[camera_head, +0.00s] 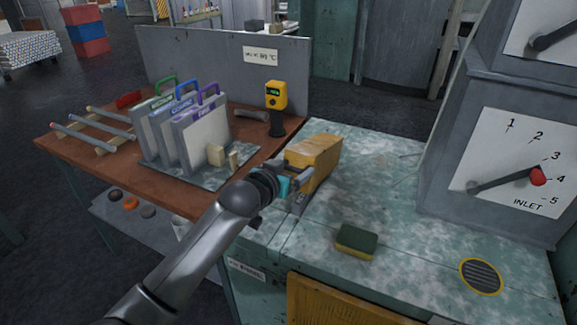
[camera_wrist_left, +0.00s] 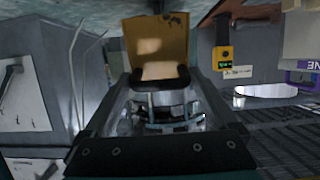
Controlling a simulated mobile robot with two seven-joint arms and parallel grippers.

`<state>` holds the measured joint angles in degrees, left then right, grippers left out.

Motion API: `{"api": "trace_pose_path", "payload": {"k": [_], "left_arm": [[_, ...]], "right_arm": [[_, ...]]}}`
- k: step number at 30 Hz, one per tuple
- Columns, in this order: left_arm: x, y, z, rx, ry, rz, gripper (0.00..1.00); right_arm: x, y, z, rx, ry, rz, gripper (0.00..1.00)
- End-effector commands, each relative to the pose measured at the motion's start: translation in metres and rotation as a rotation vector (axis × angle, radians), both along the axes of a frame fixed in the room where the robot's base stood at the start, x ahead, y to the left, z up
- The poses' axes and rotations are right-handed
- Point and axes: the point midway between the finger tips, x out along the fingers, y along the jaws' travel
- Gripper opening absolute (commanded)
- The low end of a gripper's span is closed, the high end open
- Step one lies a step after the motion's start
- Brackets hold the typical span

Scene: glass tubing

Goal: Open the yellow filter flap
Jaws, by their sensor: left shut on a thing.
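The yellow filter flap (camera_head: 318,152) is on the worn green bench top in the head view, just beyond my left gripper (camera_head: 298,180). It looks raised from the bench, but its exact angle is hard to tell. In the left wrist view the flap (camera_wrist_left: 158,35) is a worn yellow panel with a dark handle (camera_wrist_left: 160,78) along its near edge. My left gripper is shut at this edge, on the flap. The fingers hide part of the handle. My right gripper does not show.
A green and yellow sponge (camera_head: 356,240) and a round yellow-rimmed drain grate (camera_head: 481,276) are on the bench (camera_head: 400,215). The grey INLET dial cabinet (camera_head: 450,190) stands at right. Plates with coloured handles (camera_head: 203,135) and a yellow meter (camera_head: 276,96) stand at left.

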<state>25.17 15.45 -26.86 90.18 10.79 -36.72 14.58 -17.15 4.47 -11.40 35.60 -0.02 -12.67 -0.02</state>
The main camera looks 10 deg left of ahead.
Motion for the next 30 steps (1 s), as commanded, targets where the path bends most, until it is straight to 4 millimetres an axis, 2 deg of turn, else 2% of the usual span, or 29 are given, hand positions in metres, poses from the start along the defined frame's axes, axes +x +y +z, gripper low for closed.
{"api": "trace_pose_path", "payload": {"k": [1,12,18,30], "left_arm": [[0.004,-0.002,0.013,-0.001,0.007,0.000,0.00],[0.025,-0.008,0.044,0.032,0.109,0.001,0.00],[0.037,-0.013,0.058,0.040,0.133,0.000,0.00],[0.054,-0.018,0.076,0.043,0.135,-0.001,0.00]], "right_arm": [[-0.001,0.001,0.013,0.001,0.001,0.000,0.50],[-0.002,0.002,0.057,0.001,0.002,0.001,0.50],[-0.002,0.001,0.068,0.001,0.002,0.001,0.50],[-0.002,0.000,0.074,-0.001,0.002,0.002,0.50]]}}
